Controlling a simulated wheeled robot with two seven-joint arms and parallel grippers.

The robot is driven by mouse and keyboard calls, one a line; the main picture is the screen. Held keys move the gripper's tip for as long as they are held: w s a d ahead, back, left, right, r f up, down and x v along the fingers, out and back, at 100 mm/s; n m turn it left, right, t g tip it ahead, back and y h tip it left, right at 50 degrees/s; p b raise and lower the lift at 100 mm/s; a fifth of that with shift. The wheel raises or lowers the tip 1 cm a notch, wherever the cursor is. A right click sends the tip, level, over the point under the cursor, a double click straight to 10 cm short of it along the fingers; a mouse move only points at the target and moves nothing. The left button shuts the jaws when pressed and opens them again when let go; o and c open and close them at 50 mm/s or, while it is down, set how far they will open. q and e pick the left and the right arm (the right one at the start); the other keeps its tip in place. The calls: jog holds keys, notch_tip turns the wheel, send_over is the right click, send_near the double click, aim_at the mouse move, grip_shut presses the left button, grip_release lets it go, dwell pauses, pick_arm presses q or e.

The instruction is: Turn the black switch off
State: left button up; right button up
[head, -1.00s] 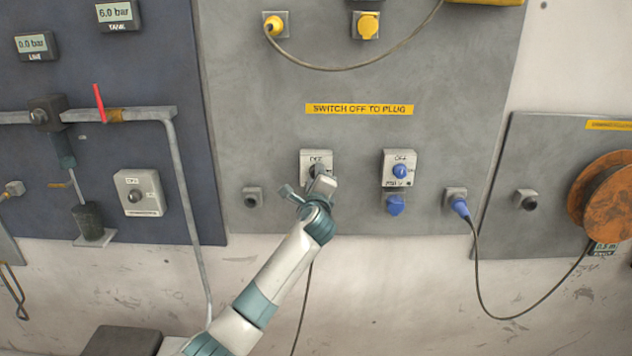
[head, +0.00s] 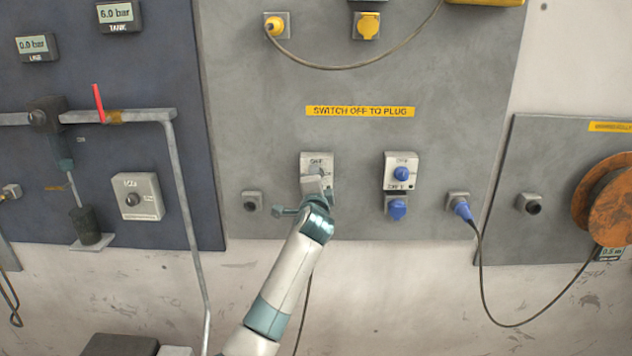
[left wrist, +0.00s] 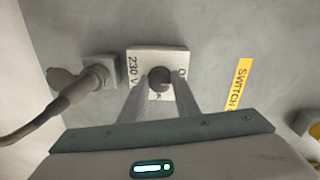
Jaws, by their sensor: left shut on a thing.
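The black switch is a round dark knob (left wrist: 160,79) on a white plate (left wrist: 141,61) lettered "230 V". In the head view the plate (head: 328,158) is on the grey panel, and my left gripper (head: 315,180) covers most of the knob. In the left wrist view my left gripper (left wrist: 160,92) has one finger on each side of the knob and is shut on it. The knob's pointer direction is too small to tell. My right gripper is in neither view.
A blue switch (head: 401,174) and blue socket (head: 397,209) are to the right. A grey plug (left wrist: 75,95) with a cable sits beside the plate in the wrist view. A yellow "SWITCH OFF TO PLUG" label (head: 360,111) is above. A white-plated dial (head: 139,197) is at left.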

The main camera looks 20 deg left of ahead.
pick_arm(q)
jog(key=shift+r, duration=0.1)
jog(key=o, duration=0.9)
jog(key=shift+o, duration=0.5)
jog(key=shift+w+a, duration=0.1)
jog(key=shift+s+d+f+b, duration=0.1)
jog(key=shift+s+d+b, duration=0.05)
jog(key=shift+s, duration=0.3)
jog(key=shift+s+d+f+b, duration=0.1)
jog(key=shift+s+d+b, duration=0.05)
jog(key=shift+s, duration=0.25)
jog(key=b+v, duration=0.4)
jog(key=v, duration=1.1)
jog(key=shift+s, duration=0.3)
jog(key=shift+r, duration=0.1)
